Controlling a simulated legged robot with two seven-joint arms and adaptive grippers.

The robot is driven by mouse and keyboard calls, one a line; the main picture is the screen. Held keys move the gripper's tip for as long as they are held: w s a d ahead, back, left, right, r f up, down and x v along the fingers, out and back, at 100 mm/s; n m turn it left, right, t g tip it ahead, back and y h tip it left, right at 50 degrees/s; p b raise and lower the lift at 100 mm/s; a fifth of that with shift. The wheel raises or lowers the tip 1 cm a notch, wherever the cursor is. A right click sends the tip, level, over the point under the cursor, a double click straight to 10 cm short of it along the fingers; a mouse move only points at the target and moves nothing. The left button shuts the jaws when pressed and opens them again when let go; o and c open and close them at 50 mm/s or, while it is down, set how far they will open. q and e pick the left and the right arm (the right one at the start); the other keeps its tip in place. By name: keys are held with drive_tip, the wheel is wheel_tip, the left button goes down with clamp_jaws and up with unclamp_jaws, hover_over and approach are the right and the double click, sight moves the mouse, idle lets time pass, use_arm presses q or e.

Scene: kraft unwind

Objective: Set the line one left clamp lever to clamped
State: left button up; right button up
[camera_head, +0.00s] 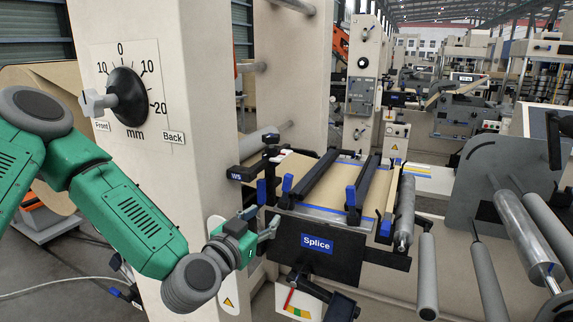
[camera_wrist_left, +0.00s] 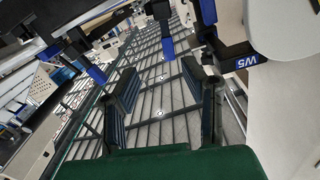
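The splice table (camera_head: 318,250) carries a dark "Splice" plate and several blue-ended levers. A blue lever (camera_head: 287,183) stands upright at the table's left end, and another blue piece (camera_head: 261,192) is just left of it. I cannot tell for sure which one is the left clamp lever. My left gripper (camera_head: 270,226) is just below and left of them, apart from them. In the left wrist view my left gripper (camera_wrist_left: 162,95) has its two fingers wide apart with nothing between them. A blue lever end (camera_wrist_left: 168,48) appears beyond the fingertips, near the middle. My right gripper is not in view.
A beige machine column (camera_head: 150,200) with a mm dial (camera_head: 127,91) stands close behind my left arm. A black "WS" bracket (camera_head: 240,174) juts out left of the table; it also shows in the wrist view (camera_wrist_left: 245,63). Grey rollers (camera_head: 427,275) stand right of the table.

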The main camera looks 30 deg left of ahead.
sight(285, 188)
use_arm(q)
drive_tip(key=w, duration=0.4)
drive_tip(key=w+a+p, duration=0.1)
drive_tip(key=w, duration=0.4)
drive_tip(key=w+r+p, duration=0.1)
drive_tip(key=w, duration=0.4)
drive_tip(key=shift+a+r, duration=0.1)
drive_tip(key=shift+a, duration=0.2)
clamp_jaws()
